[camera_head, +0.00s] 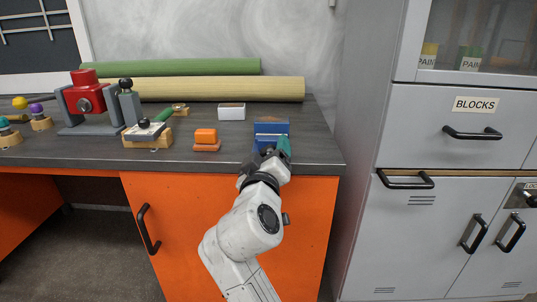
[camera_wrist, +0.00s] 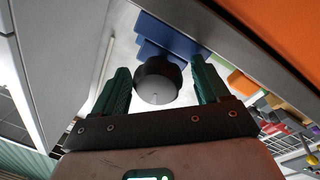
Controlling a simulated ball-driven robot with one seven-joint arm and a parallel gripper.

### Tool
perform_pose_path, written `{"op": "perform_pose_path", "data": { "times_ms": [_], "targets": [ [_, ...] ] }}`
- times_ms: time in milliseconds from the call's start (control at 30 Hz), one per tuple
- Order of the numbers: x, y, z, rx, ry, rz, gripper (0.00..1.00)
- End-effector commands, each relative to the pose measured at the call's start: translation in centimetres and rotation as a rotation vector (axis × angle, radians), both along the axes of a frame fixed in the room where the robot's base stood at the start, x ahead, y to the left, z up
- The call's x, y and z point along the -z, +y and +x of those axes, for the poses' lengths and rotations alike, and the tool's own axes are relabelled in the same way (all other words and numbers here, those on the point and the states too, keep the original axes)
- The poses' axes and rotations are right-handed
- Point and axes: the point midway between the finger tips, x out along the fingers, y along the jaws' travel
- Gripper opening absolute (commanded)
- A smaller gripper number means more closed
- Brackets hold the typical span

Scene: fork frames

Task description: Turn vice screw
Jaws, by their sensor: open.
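A blue vice (camera_head: 271,127) sits at the front edge of the dark workbench, near its right end. In the wrist view the blue vice body (camera_wrist: 172,38) lies behind a dark round screw knob (camera_wrist: 157,82). My gripper (camera_head: 274,153) is at the front of the vice. In the wrist view my gripper (camera_wrist: 160,68) is open, with one green finger on each side of the knob. Gaps show between the knob and both fingers, so it is not gripped. In the head view the knob is hidden by my gripper.
An orange block (camera_head: 206,136) and a white box (camera_head: 231,112) stand left of the vice. A red machine (camera_head: 87,95) is farther left. Green and tan rolls (camera_head: 210,89) lie at the back. A grey cabinet (camera_head: 440,120) stands right of the bench. Orange doors are below.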

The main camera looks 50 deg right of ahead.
Motion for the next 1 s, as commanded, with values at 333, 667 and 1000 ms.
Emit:
{"op": "perform_pose_path", "data": {
  "times_ms": [333, 667, 1000],
  "targets": [
    [0.1, 2.1, -1.3, -0.003, 0.003, -0.001, 0.75],
    [0.5, 7.2, -4.6, -0.003, 0.002, -0.001, 0.75],
    [0.7, 9.1, -5.9, 0.000, -0.001, 0.001, 0.75]
  ]
}}
